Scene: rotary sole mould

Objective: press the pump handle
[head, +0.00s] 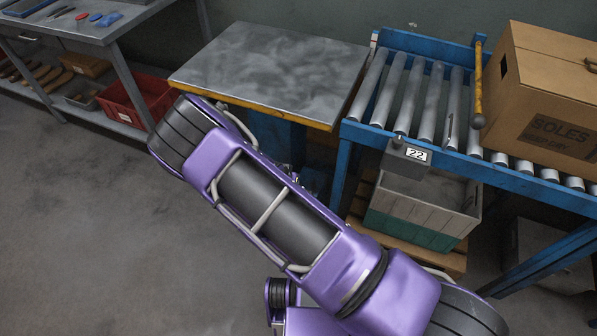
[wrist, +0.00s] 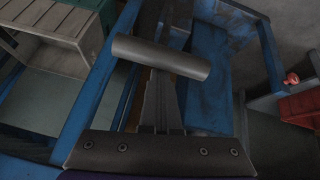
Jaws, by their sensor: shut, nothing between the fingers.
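A grey cylindrical bar, which looks like the pump handle (wrist: 140,54), lies crosswise in the upper middle of the wrist view. My gripper (wrist: 162,82) is shut and empty, its fingers pointing up the picture at the bar. The fingertips are at or very near the bar; I cannot tell whether they touch it. In the head view my purple arm hides my gripper, and I cannot make out the bar there. A lift table (head: 270,65) with a grey top and yellow edge stands behind my arm.
A blue roller conveyor (head: 425,90) at right carries a cardboard box (head: 545,75). A grey and green crate (head: 425,210) sits underneath. A red bin (head: 135,100) is on the left shelf. Floor at left is clear.

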